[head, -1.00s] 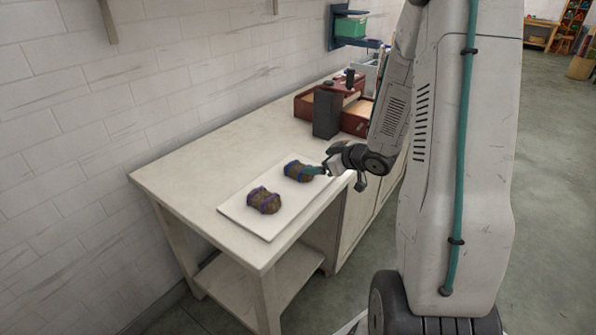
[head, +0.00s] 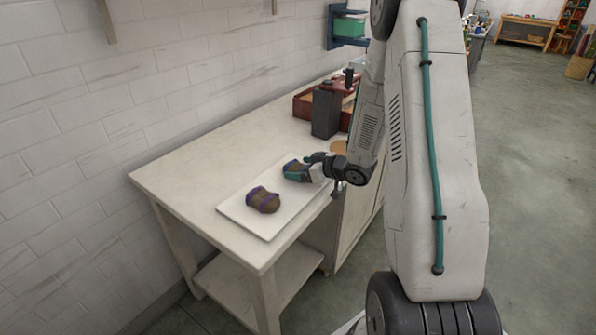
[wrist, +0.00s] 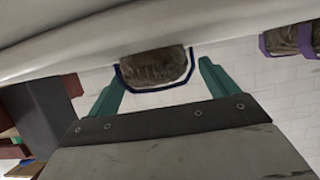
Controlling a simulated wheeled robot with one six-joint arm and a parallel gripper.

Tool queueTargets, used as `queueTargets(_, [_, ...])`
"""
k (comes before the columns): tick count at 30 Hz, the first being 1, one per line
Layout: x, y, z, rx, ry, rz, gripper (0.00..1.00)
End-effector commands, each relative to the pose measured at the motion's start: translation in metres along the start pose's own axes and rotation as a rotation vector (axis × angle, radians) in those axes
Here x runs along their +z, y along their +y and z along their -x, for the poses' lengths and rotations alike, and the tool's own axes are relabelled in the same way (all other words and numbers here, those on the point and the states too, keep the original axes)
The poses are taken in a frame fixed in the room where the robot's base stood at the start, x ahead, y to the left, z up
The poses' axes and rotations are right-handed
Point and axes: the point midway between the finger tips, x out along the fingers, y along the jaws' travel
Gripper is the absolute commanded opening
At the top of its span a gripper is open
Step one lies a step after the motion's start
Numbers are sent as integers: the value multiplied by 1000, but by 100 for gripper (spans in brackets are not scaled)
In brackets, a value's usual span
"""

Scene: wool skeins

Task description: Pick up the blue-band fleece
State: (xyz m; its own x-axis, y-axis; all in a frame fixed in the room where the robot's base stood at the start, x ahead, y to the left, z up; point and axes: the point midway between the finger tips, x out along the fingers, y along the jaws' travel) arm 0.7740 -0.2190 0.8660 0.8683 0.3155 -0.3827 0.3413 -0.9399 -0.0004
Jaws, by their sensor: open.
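The blue-band fleece (head: 291,166) is a brown bundle on the white tray (head: 240,218), partly hidden by my gripper in the head view. In the wrist view it (wrist: 155,66) shows with its dark blue band, centred between my two teal fingers. My gripper (head: 304,169) is open at the fleece, one finger to each side, with a visible gap on both sides in the wrist view. I cannot tell how far the fingertips reach along it. A purple-band fleece (head: 263,200) lies nearer on the same tray and shows at the right of the wrist view (wrist: 284,40).
The tray lies on a pale workbench (head: 195,165) against a white brick wall (head: 150,85). A dark grey block (head: 326,112) and a reddish-brown wooden box (head: 303,104) stand farther back. The bench top left of the tray is clear.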

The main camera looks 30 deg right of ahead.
Motion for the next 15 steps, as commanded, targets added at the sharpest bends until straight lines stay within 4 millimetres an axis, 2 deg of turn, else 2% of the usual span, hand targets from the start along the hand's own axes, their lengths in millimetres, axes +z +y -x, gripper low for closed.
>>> queueTargets(4, [0,0,0,0,0,0,86])
queueTargets(5, [0,0,0,0,0,0,80])
queueTargets(9, [0,0,0,0,0,0,41])
queueTargets(10, [0,0,0,0,0,0,38])
queueTargets(15, [0,0,0,0,0,0,38])
